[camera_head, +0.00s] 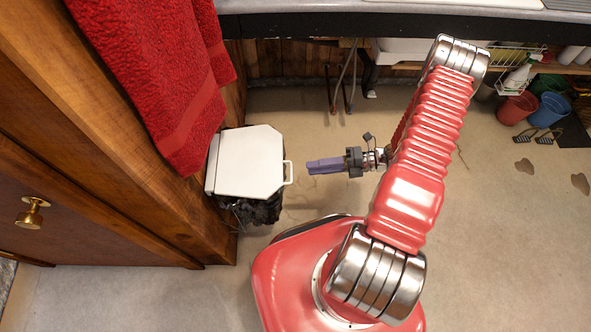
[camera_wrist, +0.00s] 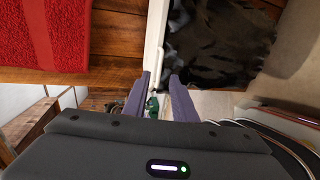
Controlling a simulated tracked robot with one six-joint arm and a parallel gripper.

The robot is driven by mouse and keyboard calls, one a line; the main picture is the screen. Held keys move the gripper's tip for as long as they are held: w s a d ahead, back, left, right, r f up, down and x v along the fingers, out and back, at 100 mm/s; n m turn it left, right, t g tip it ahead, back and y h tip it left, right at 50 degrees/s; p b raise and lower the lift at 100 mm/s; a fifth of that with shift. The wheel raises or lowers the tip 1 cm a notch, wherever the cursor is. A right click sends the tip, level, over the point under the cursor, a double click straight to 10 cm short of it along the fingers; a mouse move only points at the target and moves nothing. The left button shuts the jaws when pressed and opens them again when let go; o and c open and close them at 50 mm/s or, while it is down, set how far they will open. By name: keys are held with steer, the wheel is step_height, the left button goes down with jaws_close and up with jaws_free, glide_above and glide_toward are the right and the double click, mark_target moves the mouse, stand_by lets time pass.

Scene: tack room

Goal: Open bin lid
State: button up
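The bin's white lid (camera_head: 247,162) lies flat and shut over a black bag-lined bin body (camera_head: 256,210) in the head view. A small white loop handle (camera_head: 288,173) sticks out from the lid's right edge. My gripper (camera_head: 309,167) is just right of this handle, its purple fingers pointing left at it, and looks apart from it. In the wrist view, the two fingers (camera_wrist: 162,84) are open with a narrow gap between them. The lid's white edge (camera_wrist: 155,38) runs up ahead of them, with the black bag (camera_wrist: 215,42) to its right. The handle is hard to make out there.
A red towel (camera_head: 160,75) hangs by the bin's back left. A wooden cabinet (camera_head: 100,175) with a brass knob (camera_head: 33,212) borders the left. A grey counter (camera_head: 310,22) overhangs the back. Buckets (camera_head: 517,106) stand far right. The floor (camera_head: 310,115) between is mostly clear.

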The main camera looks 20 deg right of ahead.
steer(key=x, duration=0.6)
steer(key=shift+a, duration=0.35)
steer(key=shift+w+f, duration=0.1)
steer(key=shift+w, duration=0.05)
steer(key=shift+c, duration=0.4)
jaws_close()
stand_by(0.5)
stand_by(0.4)
